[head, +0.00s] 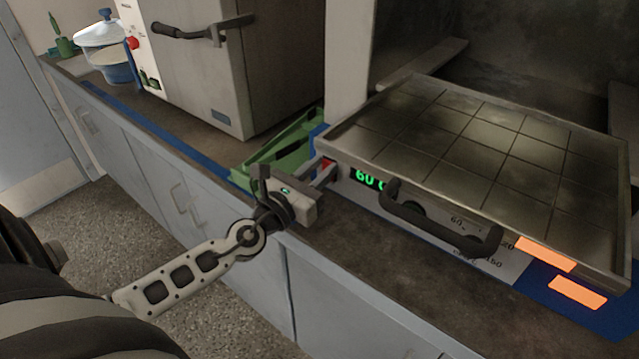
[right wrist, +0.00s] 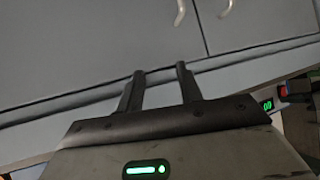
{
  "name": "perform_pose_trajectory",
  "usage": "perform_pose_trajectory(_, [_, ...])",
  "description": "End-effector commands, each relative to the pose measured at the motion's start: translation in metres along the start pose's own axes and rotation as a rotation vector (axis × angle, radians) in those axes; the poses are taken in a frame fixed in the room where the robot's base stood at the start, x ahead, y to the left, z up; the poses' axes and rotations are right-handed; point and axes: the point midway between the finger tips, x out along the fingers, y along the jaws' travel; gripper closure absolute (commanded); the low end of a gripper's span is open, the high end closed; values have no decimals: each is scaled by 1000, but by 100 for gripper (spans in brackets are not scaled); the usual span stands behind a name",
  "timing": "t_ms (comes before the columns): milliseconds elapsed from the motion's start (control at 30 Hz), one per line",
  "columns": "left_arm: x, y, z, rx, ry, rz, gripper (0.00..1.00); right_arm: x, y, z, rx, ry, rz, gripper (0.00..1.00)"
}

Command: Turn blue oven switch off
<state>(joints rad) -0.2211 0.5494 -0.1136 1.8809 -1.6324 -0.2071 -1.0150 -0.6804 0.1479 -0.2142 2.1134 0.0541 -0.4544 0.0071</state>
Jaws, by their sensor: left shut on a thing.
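The oven at the right has blue parts at its front corners. Its flat grid-lined door (head: 490,130) is open and covers much of the front panel (head: 490,262). A green display (head: 368,179) reads about 60. A small red switch (head: 327,163) is left of the display. My left gripper (head: 322,174) has its fingertips at the red switch and is shut on it, partly hiding it. My right gripper (right wrist: 160,70) shows only in the right wrist view. Its two fingers are apart with nothing between them. A green display (right wrist: 267,105) is at that view's right.
A second, pale oven (head: 200,80) with a closed door stands at the left. A green tray (head: 285,150) lies between the ovens. A pot (head: 115,65) stands at the far left. The counter front (head: 365,265) is clear. A black door handle (head: 440,222) juts out over the panel.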

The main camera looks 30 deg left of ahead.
Motion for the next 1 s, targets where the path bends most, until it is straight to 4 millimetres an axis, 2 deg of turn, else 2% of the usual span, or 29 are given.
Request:
perform_pose_trajectory(33, [-1, 0, -11, 2, -24, 0, 99, 10, -1, 11, 12, 13, -6, 64])
perform_pose_trajectory(367, [-3, 0, -12, 1, -151, 1, 99, 26, -5, 27, 50, 77, -34, 64])
perform_pose_trajectory(900, [-4, 0, -5, 1, -194, 0, 99, 26, -6, 26, 37, 100, -36, 64])
perform_pose_trajectory(933, [-4, 0, -5, 1, -194, 0, 71, 26, -6, 26, 37, 100, -36, 64])
perform_pose_trajectory(1000, [-4, 0, -5, 1, -194, 0, 55, 26, -6, 26, 37, 101, -36, 64])
